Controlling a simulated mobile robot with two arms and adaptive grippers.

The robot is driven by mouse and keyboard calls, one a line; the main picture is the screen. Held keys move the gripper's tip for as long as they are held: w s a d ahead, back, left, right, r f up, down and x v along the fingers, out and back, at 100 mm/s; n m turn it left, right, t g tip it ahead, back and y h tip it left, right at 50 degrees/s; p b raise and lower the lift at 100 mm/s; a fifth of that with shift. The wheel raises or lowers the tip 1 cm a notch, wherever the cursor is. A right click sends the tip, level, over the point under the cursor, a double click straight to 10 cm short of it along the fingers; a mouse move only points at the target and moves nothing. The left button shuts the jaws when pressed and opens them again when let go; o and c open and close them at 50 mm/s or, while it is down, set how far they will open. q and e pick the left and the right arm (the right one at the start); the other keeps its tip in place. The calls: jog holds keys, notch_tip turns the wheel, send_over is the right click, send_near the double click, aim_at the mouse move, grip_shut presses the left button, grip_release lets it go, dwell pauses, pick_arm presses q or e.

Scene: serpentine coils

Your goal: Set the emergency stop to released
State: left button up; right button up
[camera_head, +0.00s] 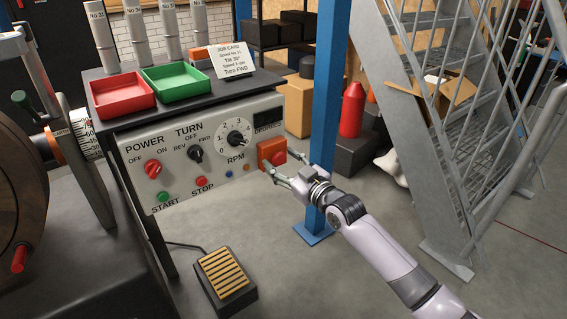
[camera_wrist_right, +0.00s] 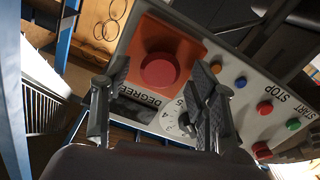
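The emergency stop is a round red button on an orange box (camera_head: 266,149) at the right end of the grey control panel. In the right wrist view, the red button (camera_wrist_right: 159,70) stands in front of the orange housing (camera_wrist_right: 150,38). My right gripper (camera_head: 280,164) is at the button, its fingers spread. In the right wrist view, the fingers of my right gripper (camera_wrist_right: 161,72) are open, one on each side of the button, with visible gaps. I cannot tell how deep the button sits. My left gripper is not in view.
The panel (camera_head: 225,160) also has a power knob (camera_head: 152,168), a turn knob (camera_head: 195,154), an RPM dial (camera_head: 235,139), a start button (camera_head: 163,197) and a stop button (camera_head: 201,181). A blue post (camera_head: 330,90) stands close behind my right gripper. A foot pedal (camera_head: 225,277) lies on the floor.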

grip_shut()
dwell(0.5)
